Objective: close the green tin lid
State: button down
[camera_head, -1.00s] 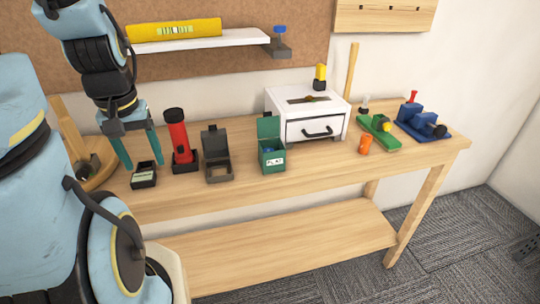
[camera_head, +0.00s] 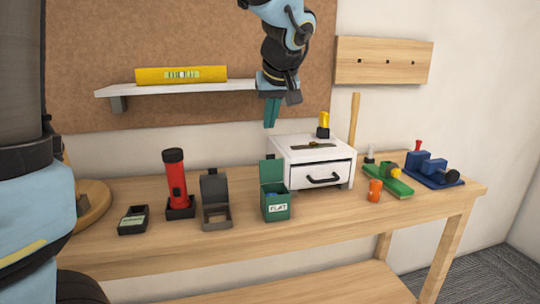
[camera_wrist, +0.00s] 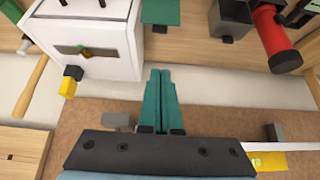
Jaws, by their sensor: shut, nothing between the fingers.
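The green tin (camera_head: 276,205) stands on the workbench with a white label on its front. Its green lid (camera_head: 271,171) is open and stands upright at the back edge. In the wrist view part of the lid (camera_wrist: 160,12) shows at the top edge. My gripper (camera_head: 270,126) is shut and empty, pointing down, well above and behind the tin, near the wall. In the wrist view its teal fingers (camera_wrist: 160,74) lie together.
A white drawer box (camera_head: 314,165) stands just right of the tin. A grey open-lidded box (camera_head: 216,215) and a red flashlight (camera_head: 175,180) stand to the left. A shelf (camera_head: 180,88) with a yellow level (camera_head: 181,75) is left of my gripper. The bench front (camera_head: 330,215) is clear.

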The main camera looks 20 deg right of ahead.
jog(key=p, duration=0.3)
send_over(271, 168)
jog(key=w, duration=0.1)
notch_tip(271, 168, down, 8)
jog(key=shift+w+d+r, duration=0.1)
jog(key=shift+d+r, duration=0.05)
jog(key=shift+f+b, duration=0.25)
jog(key=shift+b, duration=0.85)
jog(key=shift+t+b, duration=0.3)
jog(key=shift+b, duration=0.05)
